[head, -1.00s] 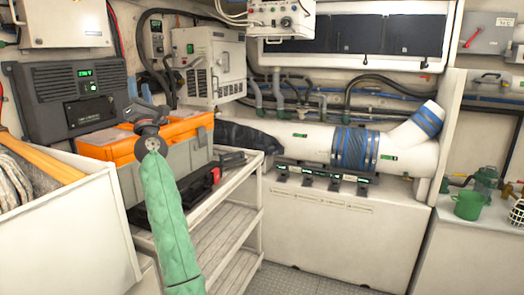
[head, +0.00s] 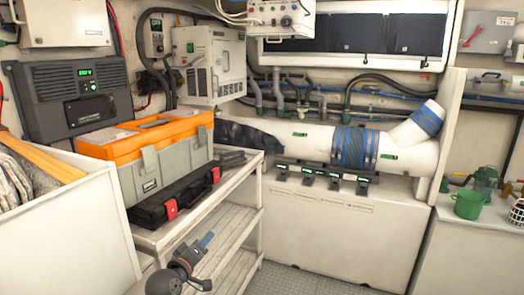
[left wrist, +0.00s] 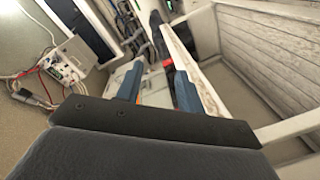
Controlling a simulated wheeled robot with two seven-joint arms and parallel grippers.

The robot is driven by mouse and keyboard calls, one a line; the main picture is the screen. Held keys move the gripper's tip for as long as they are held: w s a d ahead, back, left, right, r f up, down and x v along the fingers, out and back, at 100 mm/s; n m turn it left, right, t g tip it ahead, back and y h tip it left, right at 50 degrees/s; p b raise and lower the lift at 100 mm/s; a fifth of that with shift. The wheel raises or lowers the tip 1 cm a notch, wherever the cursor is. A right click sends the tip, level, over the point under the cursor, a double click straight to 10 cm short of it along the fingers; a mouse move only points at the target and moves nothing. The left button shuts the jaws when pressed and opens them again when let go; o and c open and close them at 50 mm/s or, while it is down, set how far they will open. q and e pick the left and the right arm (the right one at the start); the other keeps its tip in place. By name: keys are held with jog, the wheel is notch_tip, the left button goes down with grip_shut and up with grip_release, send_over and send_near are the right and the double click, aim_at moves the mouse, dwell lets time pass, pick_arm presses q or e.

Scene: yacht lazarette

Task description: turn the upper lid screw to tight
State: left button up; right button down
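I cannot pick out the upper lid screw in either view; several boxes with lids or panels show, but screws on them are too small to tell. My left gripper (head: 207,263) is low in the head view, in front of the trolley's shelves, pointing right. In the left wrist view its two blue-tipped fingers (left wrist: 158,78) stand apart with nothing held between them. That view also shows a white box with wires (left wrist: 72,58) at the left, away from the fingers. My right gripper is in neither view.
A white trolley (head: 228,212) carries an orange-and-grey toolbox (head: 178,160) and a black case (head: 170,205). A white bin (head: 70,225) stands at the left. A white pipe with blue bands (head: 310,140) runs along the back. A green mug (head: 468,205) stands at the right.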

pick_arm(q)
jog(key=s+d+f+m+g+y, duration=0.1)
jog(key=s+d+f+m+g, duration=0.2)
jog(key=s+f, duration=0.7)
jog(key=s+d+f+m+g, duration=0.15)
jog(key=s+f+g, duration=0.35)
jog(key=s+f, duration=0.55)
jog(key=s+f+m+g+y, duration=0.1)
jog(key=s+f+m+g, duration=0.1)
jog(key=s, duration=1)
jog(key=s+f+m+g+y, duration=0.1)
jog(key=s+f+g, duration=0.3)
jog(key=s, duration=0.8)
jog(key=shift+s+a+f+m+y, duration=0.3)
jog(key=shift+s+f+m, duration=0.15)
jog(key=shift+m, duration=0.3)
jog(key=shift+f, duration=0.1)
